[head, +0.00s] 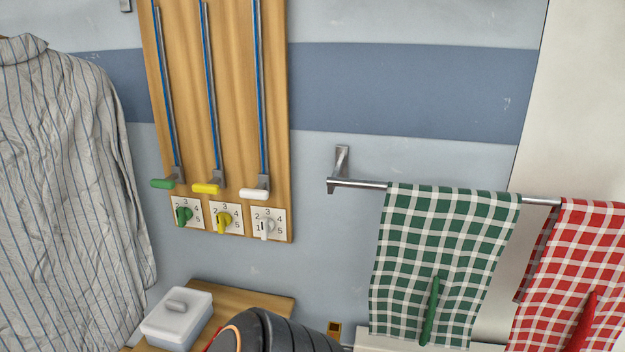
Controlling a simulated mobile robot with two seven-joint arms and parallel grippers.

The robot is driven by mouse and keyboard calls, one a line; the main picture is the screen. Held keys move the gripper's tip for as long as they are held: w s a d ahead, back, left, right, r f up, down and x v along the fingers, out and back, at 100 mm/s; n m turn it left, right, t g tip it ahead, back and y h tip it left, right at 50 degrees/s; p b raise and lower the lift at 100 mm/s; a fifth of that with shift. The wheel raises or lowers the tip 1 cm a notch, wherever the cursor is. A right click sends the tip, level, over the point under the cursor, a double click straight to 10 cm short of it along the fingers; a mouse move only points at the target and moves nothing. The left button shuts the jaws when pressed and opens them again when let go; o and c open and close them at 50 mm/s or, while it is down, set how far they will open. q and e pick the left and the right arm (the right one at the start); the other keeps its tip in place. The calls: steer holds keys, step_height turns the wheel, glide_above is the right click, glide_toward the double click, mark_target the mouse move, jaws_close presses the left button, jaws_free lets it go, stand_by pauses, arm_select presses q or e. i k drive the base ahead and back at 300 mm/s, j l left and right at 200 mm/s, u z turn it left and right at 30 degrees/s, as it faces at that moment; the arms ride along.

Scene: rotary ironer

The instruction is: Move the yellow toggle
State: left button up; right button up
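A wooden board (234,90) on the wall carries three upright blue-and-metal rails. Each has a coloured handle at its lower end. The yellow handle (206,188) is on the middle rail, between the green handle (163,183) and the white handle (254,194). Below it is a yellow knob (223,222) on a white dial plate with numbers, its lever pointing down. I cannot tell which yellow part is the toggle. A green knob (183,215) and a white knob (267,228) flank it. Neither of my grippers shows in the head view.
A striped shirt (60,190) hangs at left. A white lidded box (177,318) stands on a wooden shelf (250,301) below the board. A metal rail (357,184) at right holds a green checked cloth (440,250) and a red checked cloth (580,260).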

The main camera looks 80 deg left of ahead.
mark_target(212, 186)
steer(key=u, duration=3.2)
